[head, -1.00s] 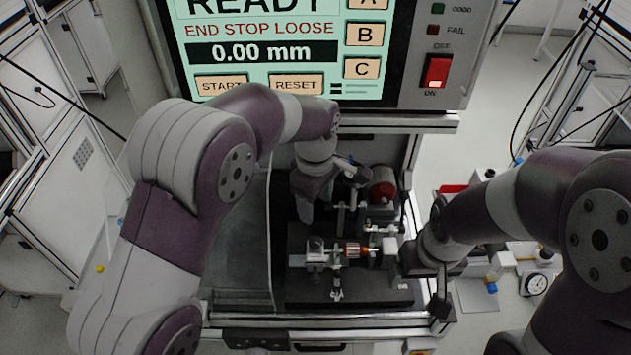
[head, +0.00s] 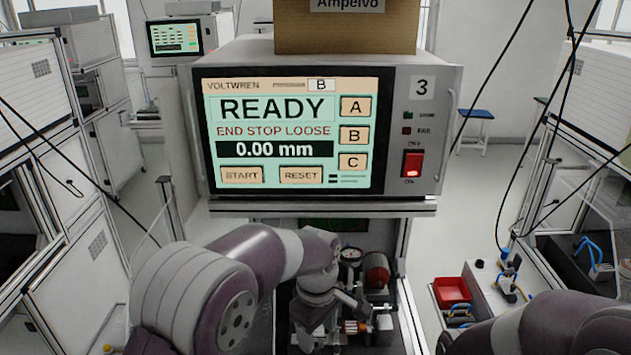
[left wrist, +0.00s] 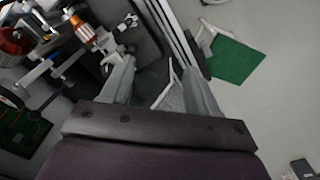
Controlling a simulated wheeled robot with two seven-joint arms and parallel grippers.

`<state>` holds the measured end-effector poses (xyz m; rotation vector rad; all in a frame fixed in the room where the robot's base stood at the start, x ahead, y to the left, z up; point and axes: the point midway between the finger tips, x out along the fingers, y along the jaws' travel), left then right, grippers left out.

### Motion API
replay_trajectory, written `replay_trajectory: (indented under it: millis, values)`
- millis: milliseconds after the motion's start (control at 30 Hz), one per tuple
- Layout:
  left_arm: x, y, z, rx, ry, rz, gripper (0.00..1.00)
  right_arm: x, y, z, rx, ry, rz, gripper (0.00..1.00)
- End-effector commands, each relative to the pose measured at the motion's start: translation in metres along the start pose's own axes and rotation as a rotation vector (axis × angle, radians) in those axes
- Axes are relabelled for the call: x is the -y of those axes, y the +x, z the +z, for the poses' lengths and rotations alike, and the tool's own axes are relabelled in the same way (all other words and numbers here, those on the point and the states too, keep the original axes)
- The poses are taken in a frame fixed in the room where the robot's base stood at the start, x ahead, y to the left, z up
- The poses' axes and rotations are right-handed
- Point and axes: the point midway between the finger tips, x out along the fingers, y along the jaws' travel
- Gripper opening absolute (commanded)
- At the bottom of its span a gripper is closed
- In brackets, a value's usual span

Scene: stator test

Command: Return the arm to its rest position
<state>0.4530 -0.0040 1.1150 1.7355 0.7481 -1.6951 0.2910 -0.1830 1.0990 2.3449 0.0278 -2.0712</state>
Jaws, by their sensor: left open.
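My left arm (head: 255,262) reaches in from the lower left of the head view. Its gripper (head: 305,338) points down inside the test bay below the screen. In the left wrist view the two fingers of my left gripper (left wrist: 158,72) are spread apart with nothing between them. The copper-orange part (left wrist: 84,30) on the fixture is to the left of the fingers and apart from them; it also shows in the head view (head: 352,327). My right arm (head: 555,325) shows only in part at the lower right, and its gripper is out of frame.
The tester (head: 300,130) shows READY, END STOP LOOSE and 0.00 mm. A cardboard box (head: 345,30) stands on top. A red cylinder (head: 377,277) sits in the bay. A red bin (head: 452,291) stands at right. A green mat (left wrist: 238,58) lies beyond the bay edge.

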Motion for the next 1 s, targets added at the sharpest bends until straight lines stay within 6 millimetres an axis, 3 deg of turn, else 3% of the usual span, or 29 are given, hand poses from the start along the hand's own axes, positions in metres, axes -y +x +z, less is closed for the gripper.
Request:
replay_trajectory:
  millis: [167,367,467,633,800,867,1000]
  values:
    - [0.005,0.012,0.002,-0.004,0.199,0.010,0.60,0.000,0.000,0.000,0.000,0.000,0.000,0.84]
    - [0.037,0.025,0.002,-0.008,0.518,0.014,0.60,0.000,0.000,0.000,0.000,0.000,0.000,0.84]
    - [0.070,0.028,-0.005,-0.017,0.699,0.020,0.60,0.000,0.000,0.000,0.000,0.000,0.000,0.84]
    - [0.147,0.027,-0.018,-0.042,0.950,0.027,0.60,0.000,0.000,0.000,0.000,0.000,0.000,0.84]
    - [0.231,0.019,-0.019,-0.064,0.949,0.025,0.60,0.000,0.000,0.000,0.000,0.000,0.000,0.84]
    - [0.245,0.013,-0.023,-0.077,0.899,0.028,0.60,0.000,0.000,0.000,0.000,0.000,0.000,0.84]
    - [0.247,0.009,-0.032,-0.095,0.862,0.034,0.60,0.000,0.000,0.000,0.000,0.000,0.000,0.84]
